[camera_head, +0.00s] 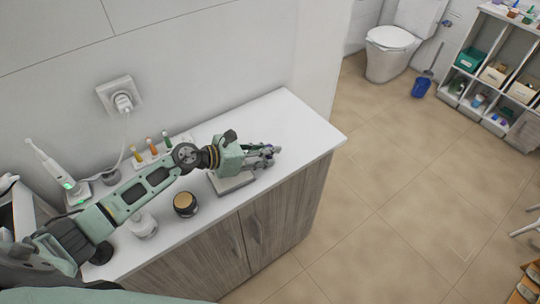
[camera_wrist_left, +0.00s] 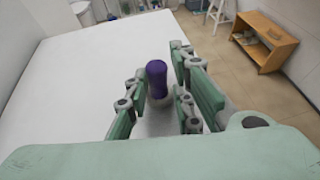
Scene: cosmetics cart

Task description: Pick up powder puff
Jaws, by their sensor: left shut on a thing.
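A rounded purple thing with a pale grey base (camera_wrist_left: 157,78), which I take for the powder puff, stands upright between the fingers in the left wrist view. In the head view only a small bluish-purple bit of it shows among the fingers. My left gripper (camera_head: 263,157) is shut on it over the white countertop (camera_head: 285,115). It also shows in the left wrist view (camera_wrist_left: 161,85), with a finger on each side of the purple thing. I cannot tell whether the thing touches the counter. My right gripper is not in view.
A flat grey piece (camera_head: 234,183) lies below my left gripper. A dark jar with a tan lid (camera_head: 185,204) and a white jar (camera_head: 143,225) stand nearer the front edge. An electric toothbrush (camera_head: 52,170) stands left. The counter's right end is clear.

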